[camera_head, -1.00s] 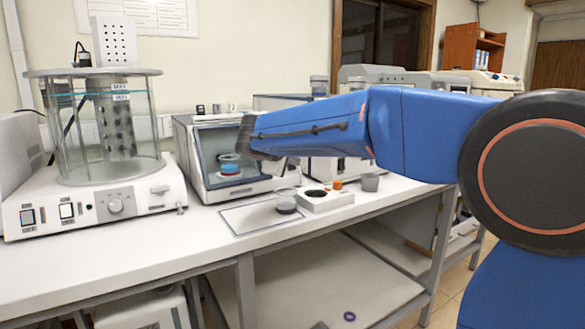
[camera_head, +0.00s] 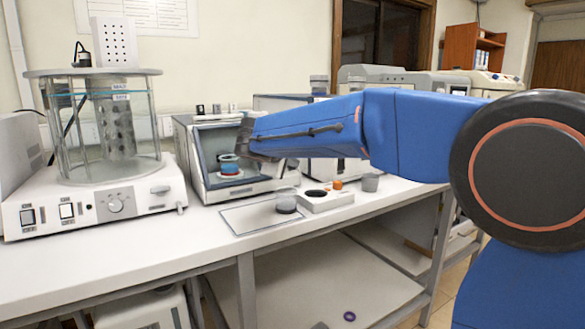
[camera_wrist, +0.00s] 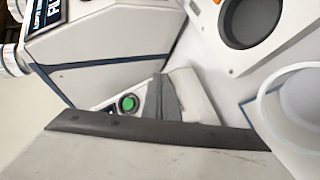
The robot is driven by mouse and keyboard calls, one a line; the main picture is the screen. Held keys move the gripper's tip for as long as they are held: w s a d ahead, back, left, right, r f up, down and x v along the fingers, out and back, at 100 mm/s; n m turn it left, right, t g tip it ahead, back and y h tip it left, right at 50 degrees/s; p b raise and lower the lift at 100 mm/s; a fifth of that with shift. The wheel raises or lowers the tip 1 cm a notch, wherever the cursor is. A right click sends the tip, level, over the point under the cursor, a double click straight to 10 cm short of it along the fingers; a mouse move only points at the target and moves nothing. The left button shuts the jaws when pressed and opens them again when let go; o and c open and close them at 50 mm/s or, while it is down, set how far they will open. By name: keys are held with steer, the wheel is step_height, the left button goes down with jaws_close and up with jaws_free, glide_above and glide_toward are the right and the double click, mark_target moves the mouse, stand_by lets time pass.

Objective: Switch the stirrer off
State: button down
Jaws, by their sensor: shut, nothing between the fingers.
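A glass tank apparatus (camera_head: 115,205) stands at the left of the bench. A perforated metal cylinder (camera_head: 120,120) is inside its glass. Its white front panel has two rocker switches, one at the far left (camera_head: 28,217) and one beside it (camera_head: 67,211), then a round knob (camera_head: 115,204). Their labels are too small to read, so I cannot tell which switch is the stirrer's. My gripper (camera_wrist: 165,98) is shut and empty in the wrist view, to the right of a round green button (camera_wrist: 128,103) on a white housing.
The bench front edge at left is clear.

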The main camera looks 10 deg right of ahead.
stand_by(0.5)
steer(key=shift+s+d+r, duration=0.15)
steer(key=shift+s+r, duration=0.25)
steer(key=s+r, duration=0.1)
steer(key=s+d+r, duration=0.1)
steer(key=s+r, duration=0.1)
steer(key=shift+s+r, duration=0.25)
stand_by(0.6)
